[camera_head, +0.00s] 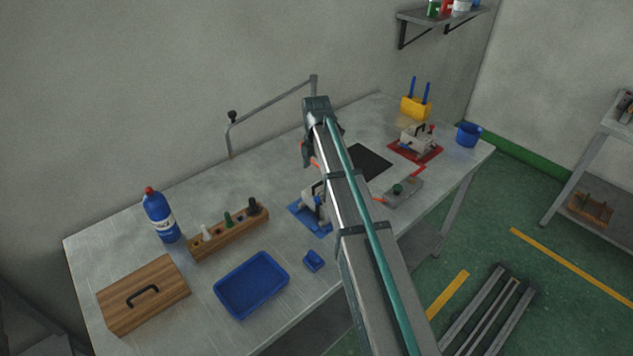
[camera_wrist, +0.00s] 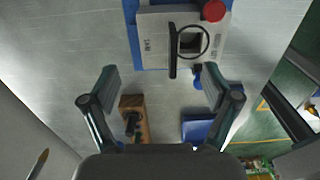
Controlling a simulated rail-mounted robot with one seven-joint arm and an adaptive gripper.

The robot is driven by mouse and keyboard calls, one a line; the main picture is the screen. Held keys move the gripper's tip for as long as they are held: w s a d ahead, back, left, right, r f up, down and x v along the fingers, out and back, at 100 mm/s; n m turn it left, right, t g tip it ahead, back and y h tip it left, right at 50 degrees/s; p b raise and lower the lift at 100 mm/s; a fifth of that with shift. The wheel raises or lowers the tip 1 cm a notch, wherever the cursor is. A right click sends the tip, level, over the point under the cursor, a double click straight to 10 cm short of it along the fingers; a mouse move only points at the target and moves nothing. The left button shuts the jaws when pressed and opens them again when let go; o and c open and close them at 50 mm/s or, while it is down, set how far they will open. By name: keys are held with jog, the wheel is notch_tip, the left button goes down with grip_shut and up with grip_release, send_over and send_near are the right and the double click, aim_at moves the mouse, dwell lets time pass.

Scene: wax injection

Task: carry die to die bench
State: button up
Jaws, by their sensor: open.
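A pale grey die (camera_wrist: 155,38) with a black bar handle and a round red knob sits on a blue mat (camera_wrist: 132,8) at the top of the wrist view. In the head view this die (camera_head: 309,197) and its blue mat (camera_head: 318,226) are partly hidden by my arm. A second pale die (camera_head: 418,138) with a dark handle stands on a red mat (camera_head: 433,155) at the back right. My gripper (camera_wrist: 161,80) is open and empty, its fingers apart, with the handle ahead of them in the wrist view. No bench is marked as the die bench.
A yellow holder (camera_head: 414,108) and blue mug (camera_head: 468,134) stand at the right back.

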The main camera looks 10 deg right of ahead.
notch_tip(320, 180, up, 5)
jog(key=shift+r, duration=0.1)
dwell(0.5)
